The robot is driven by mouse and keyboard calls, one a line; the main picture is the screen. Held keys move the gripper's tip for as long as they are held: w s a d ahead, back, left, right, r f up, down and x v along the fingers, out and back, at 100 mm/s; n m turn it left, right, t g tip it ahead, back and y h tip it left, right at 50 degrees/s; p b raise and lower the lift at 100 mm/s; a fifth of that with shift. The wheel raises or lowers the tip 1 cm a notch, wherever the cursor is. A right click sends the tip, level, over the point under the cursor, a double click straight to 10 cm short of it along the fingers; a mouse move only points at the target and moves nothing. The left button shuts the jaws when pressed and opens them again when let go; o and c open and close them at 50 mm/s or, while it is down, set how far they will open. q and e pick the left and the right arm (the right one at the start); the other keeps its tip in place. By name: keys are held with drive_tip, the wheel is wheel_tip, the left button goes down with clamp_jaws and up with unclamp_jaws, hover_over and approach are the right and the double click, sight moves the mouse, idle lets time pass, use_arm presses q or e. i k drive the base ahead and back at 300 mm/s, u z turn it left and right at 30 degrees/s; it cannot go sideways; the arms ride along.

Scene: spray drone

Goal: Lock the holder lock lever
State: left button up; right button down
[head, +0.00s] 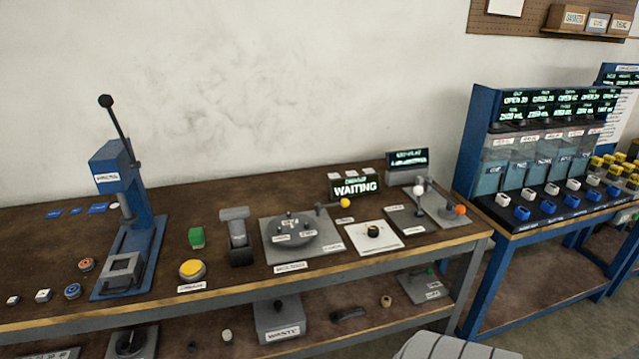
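Several levers stand at the right part of the brown workbench. One lever with a yellow ball knob (345,203) lies near level beside a round grey fixture (290,231) on a grey plate. A lever with a white ball (419,191) stands on a dark plate. A lever with an orange ball (460,210) sits at the right on a grey plate. The labels are too small to read, so I cannot tell which is the holder lock lever, or whether it is locked. Neither of my grippers is in view.
A blue press (125,220) with a raised black-knobbed handle stands at the left of the workbench (50,230). A display (355,187) reads "WAITING". A yellow button (192,269) and a grey stand (237,240) are mid-bench. A blue dispenser rack (480,130) stands at the right.

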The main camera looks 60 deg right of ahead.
sight(345, 202)
drive_tip(key=z, duration=0.45)
drive_tip(key=i, duration=0.75)
drive_tip(key=z, duration=0.7)
